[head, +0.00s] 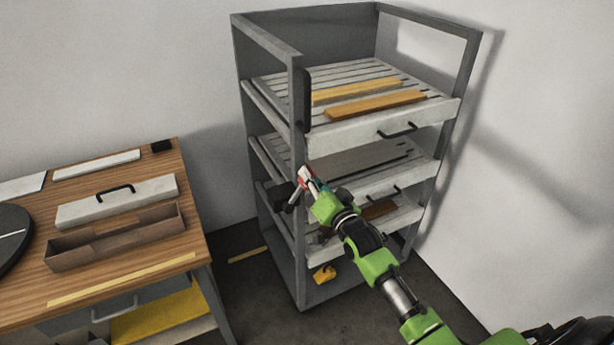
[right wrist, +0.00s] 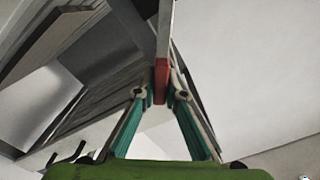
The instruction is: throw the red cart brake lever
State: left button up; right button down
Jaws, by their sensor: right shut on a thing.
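The red cart brake lever (right wrist: 161,78) shows in the right wrist view as a red grip on a pale bar, between my fingertips. My right gripper (right wrist: 161,94) is shut on it, with teal fingers on both sides. In the head view my right gripper (head: 306,179) is at the front left post of the grey cart (head: 297,120), at about the height of its middle shelves. There the gripper mostly hides the lever, and its exact angle cannot be told. My left gripper is not in view.
The cart's top shelf (head: 440,108) holds yellow and orange strips (head: 376,104). Lower shelves have black handles. A yellow object (head: 324,273) is low on the cart. A wooden table (head: 190,225) with a brown tray (head: 115,240) stands left. Floor shows between table and cart.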

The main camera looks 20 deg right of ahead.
jog(key=shift+f, duration=0.1)
dwell(0.3)
jog(key=c, duration=2.1)
grip_release()
jog(key=shift+d, duration=0.1)
jog(key=shift+s, duration=0.2)
jog(key=s, duration=1.1)
jog(key=shift+s+d, duration=0.25)
jog(key=shift+s, duration=0.1)
